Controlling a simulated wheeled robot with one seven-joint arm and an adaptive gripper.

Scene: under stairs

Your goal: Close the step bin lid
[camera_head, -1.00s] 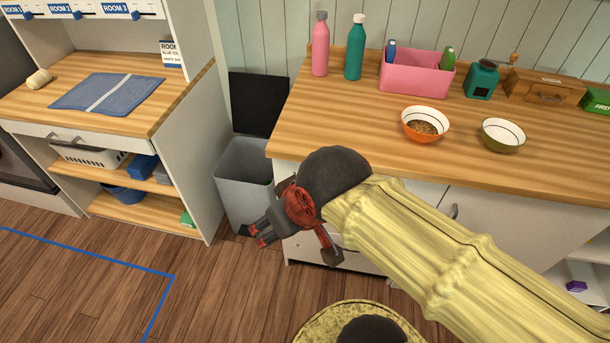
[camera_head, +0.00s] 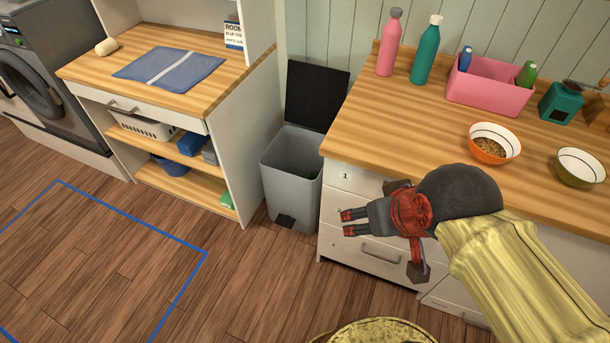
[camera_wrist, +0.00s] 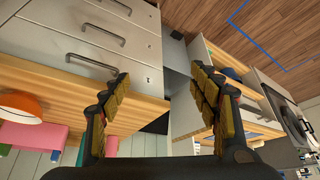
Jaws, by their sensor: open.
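The step bin (camera_head: 290,178) is a grey box standing on the floor in the gap between the shelf unit and the drawer counter. Its black lid (camera_head: 316,95) stands upright, open, at the back against the wall. A dark pedal (camera_head: 285,221) shows at its front foot. My gripper (camera_head: 345,222) is open and empty in front of the counter drawers, to the right of the bin and apart from it. In the wrist view, the fingers of my gripper (camera_wrist: 160,95) are spread, with part of the grey bin (camera_wrist: 176,55) visible beyond them.
The drawer counter (camera_head: 348,255) stands close at the bin's right. The shelf unit (camera_head: 258,140) stands at its left. The wood floor (camera_head: 240,270) before the bin is clear, with blue tape (camera_head: 185,285) at the left. An orange bowl (camera_head: 492,152) sits on the counter.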

